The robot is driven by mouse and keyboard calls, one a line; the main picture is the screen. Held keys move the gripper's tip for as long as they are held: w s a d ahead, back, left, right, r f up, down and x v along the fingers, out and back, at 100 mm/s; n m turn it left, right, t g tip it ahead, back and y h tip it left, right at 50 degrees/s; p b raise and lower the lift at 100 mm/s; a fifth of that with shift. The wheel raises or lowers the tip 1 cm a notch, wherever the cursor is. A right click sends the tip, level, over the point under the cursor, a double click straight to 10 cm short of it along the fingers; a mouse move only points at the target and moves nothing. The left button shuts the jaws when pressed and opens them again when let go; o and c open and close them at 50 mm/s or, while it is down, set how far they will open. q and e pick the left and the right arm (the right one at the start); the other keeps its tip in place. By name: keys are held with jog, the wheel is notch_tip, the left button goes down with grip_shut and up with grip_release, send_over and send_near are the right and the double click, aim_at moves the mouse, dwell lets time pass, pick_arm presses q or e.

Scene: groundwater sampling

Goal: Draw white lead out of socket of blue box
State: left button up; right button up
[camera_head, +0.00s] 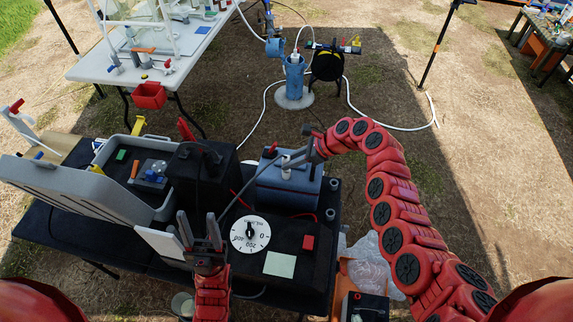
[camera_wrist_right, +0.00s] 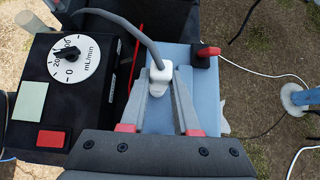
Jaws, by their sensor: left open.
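The blue box (camera_head: 284,190) lies at the right end of the dark case on the table. The white lead's plug (camera_wrist_right: 160,73) stands at its top face, with a grey cable bending away left. My right gripper (camera_wrist_right: 162,92) has a finger on each side of the plug, seemingly against it; it also shows above the box in the head view (camera_head: 291,163). Whether the plug sits fully in the socket is hidden. My left gripper (camera_head: 198,226) is open and empty, left of the white dial (camera_head: 250,234).
A red knob (camera_wrist_right: 208,52) is on the blue box, right of the plug. The black dial unit (camera_head: 315,262) stands beside the box. The grey case lid (camera_head: 75,190) stands open at the left. A blue well pipe (camera_head: 294,78) and white table (camera_head: 200,45) are farther back.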

grip_shut()
jog(key=shift+r, duration=0.1)
notch_tip(320, 180, up, 6)
jog(key=p, duration=0.5)
jog(key=shift+f+p, duration=0.25)
jog(key=shift+p, duration=0.05)
dwell(0.4)
